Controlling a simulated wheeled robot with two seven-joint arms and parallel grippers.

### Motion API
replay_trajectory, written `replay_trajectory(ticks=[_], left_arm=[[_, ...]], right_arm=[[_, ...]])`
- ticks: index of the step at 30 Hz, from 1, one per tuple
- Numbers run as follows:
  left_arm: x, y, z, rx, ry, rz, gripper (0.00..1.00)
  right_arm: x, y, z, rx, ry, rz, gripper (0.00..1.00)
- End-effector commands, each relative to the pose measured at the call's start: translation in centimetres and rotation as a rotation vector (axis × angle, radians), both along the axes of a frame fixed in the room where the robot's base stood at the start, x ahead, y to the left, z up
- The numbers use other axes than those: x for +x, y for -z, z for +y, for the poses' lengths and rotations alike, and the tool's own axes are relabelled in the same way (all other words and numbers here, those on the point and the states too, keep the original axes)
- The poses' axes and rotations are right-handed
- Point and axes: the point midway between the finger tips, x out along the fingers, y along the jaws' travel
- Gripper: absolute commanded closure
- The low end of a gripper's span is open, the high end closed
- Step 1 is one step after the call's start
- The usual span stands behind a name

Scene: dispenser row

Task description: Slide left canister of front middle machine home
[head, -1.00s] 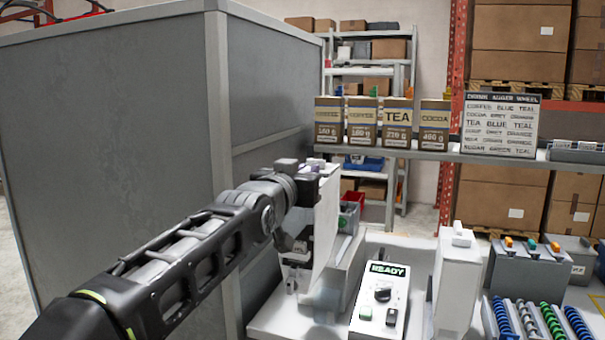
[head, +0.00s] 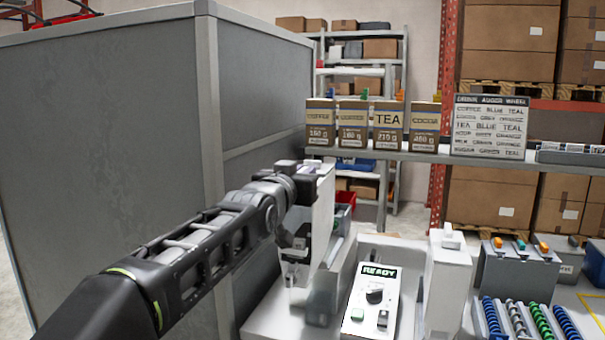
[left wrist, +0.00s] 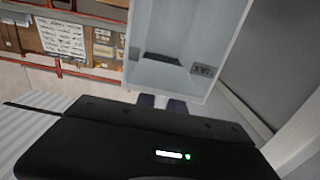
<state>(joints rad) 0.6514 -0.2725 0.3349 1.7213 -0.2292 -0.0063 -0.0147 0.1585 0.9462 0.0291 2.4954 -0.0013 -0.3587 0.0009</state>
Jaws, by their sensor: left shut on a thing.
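My left gripper (head: 308,178) is shut on the upper end of a pale, tall canister (head: 323,218), on the left side of the front machine. The canister shows in the left wrist view as a pale open box (left wrist: 185,40), just beyond the gripper's fingertips (left wrist: 162,101). The machine has a white panel (head: 364,318) reading READY, with a dark knob. A second white canister (head: 447,285) stands upright on the panel's right side. The arm partly hides the held canister; I cannot tell whether its base touches the machine. My right gripper is not in view.
A large grey cabinet (head: 120,150) stands close on the left. Coffee, tea and cocoa packs and a sign (head: 490,127) line a shelf (head: 400,157) behind. Coloured augers (head: 527,318) lie at the right, by a grey box (head: 515,275).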

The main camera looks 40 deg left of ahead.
Motion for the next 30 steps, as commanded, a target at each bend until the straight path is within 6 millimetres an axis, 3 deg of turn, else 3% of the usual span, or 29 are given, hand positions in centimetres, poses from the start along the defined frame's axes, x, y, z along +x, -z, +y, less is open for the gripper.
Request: replay_trajectory(ticks=[10, 30], left_arm=[[2.2, -0.2, 0.9, 0.0, -0.002, -0.003, 1.0], [6.2, -0.2, 2.0, 0.001, 0.005, -0.001, 1.0]], right_arm=[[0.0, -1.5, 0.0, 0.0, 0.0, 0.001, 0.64], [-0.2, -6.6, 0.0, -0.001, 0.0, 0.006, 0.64]])
